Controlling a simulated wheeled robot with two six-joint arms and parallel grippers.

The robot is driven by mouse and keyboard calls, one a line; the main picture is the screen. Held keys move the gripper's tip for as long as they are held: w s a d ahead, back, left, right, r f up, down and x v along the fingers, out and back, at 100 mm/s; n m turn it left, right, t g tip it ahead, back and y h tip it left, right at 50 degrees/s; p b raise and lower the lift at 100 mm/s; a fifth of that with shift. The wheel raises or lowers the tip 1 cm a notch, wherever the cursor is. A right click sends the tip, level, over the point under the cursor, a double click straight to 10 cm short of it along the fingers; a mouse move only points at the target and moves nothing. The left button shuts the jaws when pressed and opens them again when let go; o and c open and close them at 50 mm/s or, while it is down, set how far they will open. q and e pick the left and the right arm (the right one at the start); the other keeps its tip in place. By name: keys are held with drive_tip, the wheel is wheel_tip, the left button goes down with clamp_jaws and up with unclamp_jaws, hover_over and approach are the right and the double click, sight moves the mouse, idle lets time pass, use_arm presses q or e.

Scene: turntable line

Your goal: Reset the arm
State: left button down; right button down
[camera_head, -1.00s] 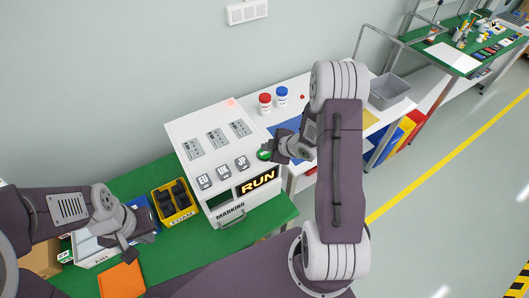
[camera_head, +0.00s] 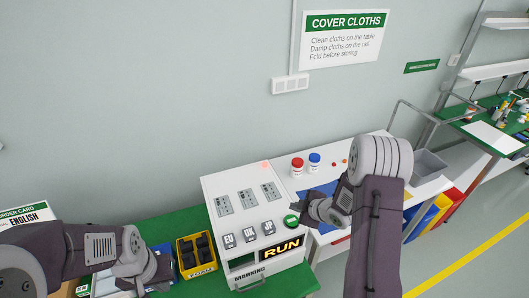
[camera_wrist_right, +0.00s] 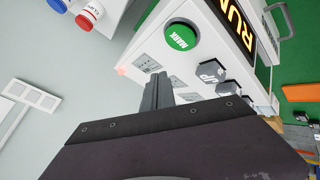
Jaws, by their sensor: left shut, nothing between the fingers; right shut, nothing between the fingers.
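My right gripper (camera_head: 308,214) is shut and empty, close beside the green MARK button (camera_head: 291,221) on the white marking machine (camera_head: 215,188). In the right wrist view, the shut fingers (camera_wrist_right: 158,92) show below the green MARK button (camera_wrist_right: 182,36), apart from it in the picture. My right arm comes in from the lower right. My left gripper (camera_head: 160,278) is shut and empty at the lower left, near the yellow FOAM bin (camera_head: 184,262).
The machine has EU, UK and JP keys (camera_head: 248,233) and a lit RUN display (camera_head: 283,249). A grey bin (camera_head: 428,164) is further right. An order card (camera_head: 30,218) stands at the left.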

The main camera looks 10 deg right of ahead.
drive_tip(key=shift+a+f, duration=0.1)
drive_tip(key=shift+f, duration=0.1)
drive_tip(key=w+a+r+n+t+b, duration=0.1)
drive_tip(key=w+a+b, duration=0.2)
drive_tip(key=a+b, duration=0.55)
drive_tip(key=s+f+m+h+b, duration=0.1)
drive_tip(key=s+m+b, duration=0.1)
drive_tip(key=s+d+f+m+g+b, duration=0.1)
drive_tip(key=s+b, duration=0.1)
drive_tip(key=s, duration=0.1)
drive_tip(key=s+f+m+h+b, duration=0.1)
drive_tip(key=s+m+b, duration=0.1)
drive_tip(key=shift+s+d+f+m+g+h, duration=0.1)
drive_tip(key=shift+s+d+m+g+h, duration=0.1)
drive_tip(key=shift+d+m+g+h, duration=0.15)
drive_tip(key=s+f+m+g, duration=0.4)
drive_tip(key=s+m+g, duration=0.2)
drive_tip(key=s, duration=0.9)
drive_tip(key=m, duration=0.2)
drive_tip(key=shift+s+d+f+m+g+p, duration=0.15)
drive_tip(key=shift+s+d+m+g+p, duration=0.1)
drive_tip(key=shift+m+g+p, duration=0.15)
drive_tip(key=shift+a, duration=0.1)
